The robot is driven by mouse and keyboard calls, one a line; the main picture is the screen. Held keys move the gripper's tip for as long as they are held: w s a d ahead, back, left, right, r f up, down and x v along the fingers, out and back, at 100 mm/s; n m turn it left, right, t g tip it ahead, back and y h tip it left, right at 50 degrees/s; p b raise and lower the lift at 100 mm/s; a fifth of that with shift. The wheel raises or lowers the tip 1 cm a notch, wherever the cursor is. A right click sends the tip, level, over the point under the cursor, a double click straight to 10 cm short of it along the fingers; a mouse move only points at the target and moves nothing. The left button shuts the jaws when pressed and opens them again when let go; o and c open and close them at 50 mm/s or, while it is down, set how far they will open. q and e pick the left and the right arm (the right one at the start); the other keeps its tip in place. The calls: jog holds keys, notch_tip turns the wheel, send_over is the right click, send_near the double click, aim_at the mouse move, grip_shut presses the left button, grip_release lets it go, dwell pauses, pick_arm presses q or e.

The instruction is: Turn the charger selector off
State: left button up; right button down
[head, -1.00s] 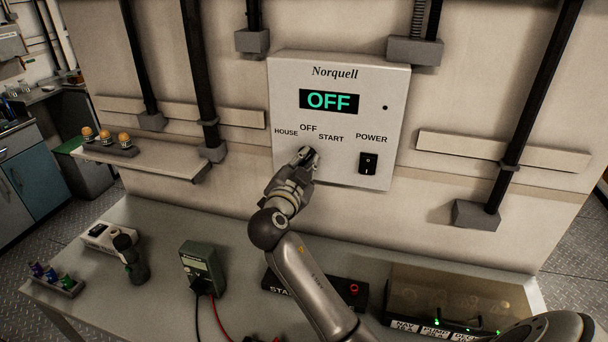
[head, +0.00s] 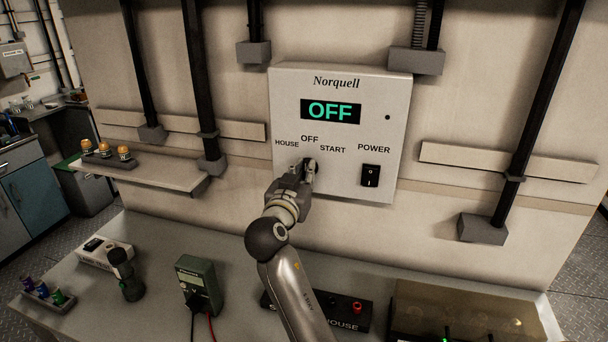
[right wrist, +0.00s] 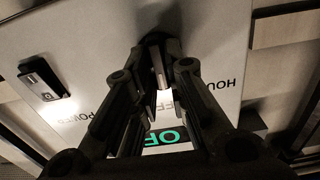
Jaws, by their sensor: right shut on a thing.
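The charger panel (head: 341,120) is a pale box marked Norquell on the wall. Its green display (head: 330,110) reads OFF. Below it, the labels HOUSE, OFF and START arc over the selector, and my right gripper (head: 304,168) covers most of that selector. In the right wrist view the dark selector knob (right wrist: 154,42) shows between the fingertips, and my right gripper (right wrist: 160,78) is shut on it. The knob's exact pointing direction is hidden by the fingers. My left gripper is not in view.
A black POWER rocker (head: 370,176) sits right of the selector. Below are a bench with a green meter (head: 198,282), a flashlight (head: 125,272), a black terminal box (head: 345,312) and a clear-covered box (head: 460,312). A shelf (head: 150,172) juts out at left.

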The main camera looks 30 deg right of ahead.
dwell(0.5)
jog(key=c, duration=1.5)
grip_release()
jog(key=shift+o, duration=0.2)
notch_tip(320, 180, up, 10)
